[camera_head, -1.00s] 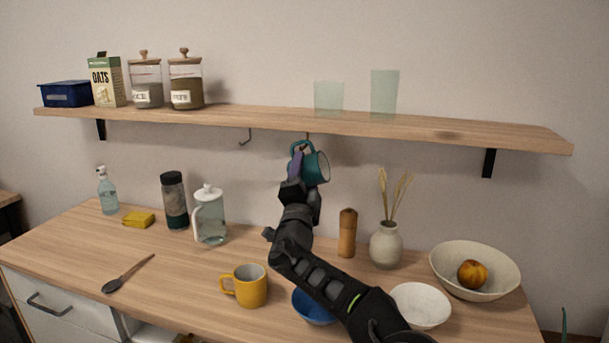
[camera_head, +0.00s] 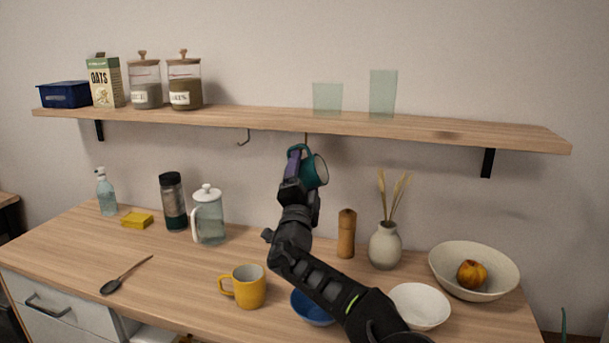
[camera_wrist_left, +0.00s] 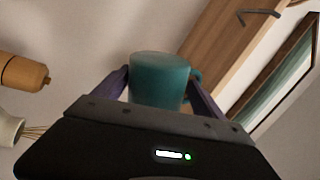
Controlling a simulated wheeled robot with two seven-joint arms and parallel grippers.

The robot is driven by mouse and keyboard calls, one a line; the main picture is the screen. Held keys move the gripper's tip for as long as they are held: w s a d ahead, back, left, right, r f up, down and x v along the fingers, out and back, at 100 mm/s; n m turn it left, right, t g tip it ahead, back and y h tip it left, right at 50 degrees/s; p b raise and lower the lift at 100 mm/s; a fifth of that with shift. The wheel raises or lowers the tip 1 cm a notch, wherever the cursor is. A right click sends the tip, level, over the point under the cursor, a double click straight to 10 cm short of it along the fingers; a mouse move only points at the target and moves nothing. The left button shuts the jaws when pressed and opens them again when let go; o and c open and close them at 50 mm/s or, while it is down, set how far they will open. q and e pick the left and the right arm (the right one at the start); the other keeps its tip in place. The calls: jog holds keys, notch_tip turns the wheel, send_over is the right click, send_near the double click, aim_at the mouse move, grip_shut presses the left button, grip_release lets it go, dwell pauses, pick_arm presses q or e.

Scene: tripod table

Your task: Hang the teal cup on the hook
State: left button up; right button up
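The teal cup (camera_head: 315,170) is held tilted just under the shelf in the head view, its opening facing right. Its body fills the space between the two purple fingers in the left wrist view (camera_wrist_left: 160,82). My left gripper (camera_head: 295,165) is shut on the cup. A hook (camera_head: 306,137) hangs from the shelf's underside directly above the cup; its lower part is hidden behind the cup. I cannot tell whether the handle touches it. My right gripper is not in view.
The wooden shelf (camera_head: 420,128) runs close above the cup, with two glasses (camera_head: 383,93) on it. Below, the counter holds a yellow mug (camera_head: 248,287), a pitcher (camera_head: 208,218), a pepper mill (camera_head: 346,234), a vase (camera_head: 385,246) and bowls. The wall around the cup is clear.

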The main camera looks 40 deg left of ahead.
pick_arm(q)
jog(key=shift+o, duration=0.6)
jog(key=b+v, duration=0.1)
jog(key=v, duration=0.6)
jog(key=shift+s+d, duration=0.2)
jog(key=shift+s, duration=0.1)
jog(key=shift+f, duration=0.25)
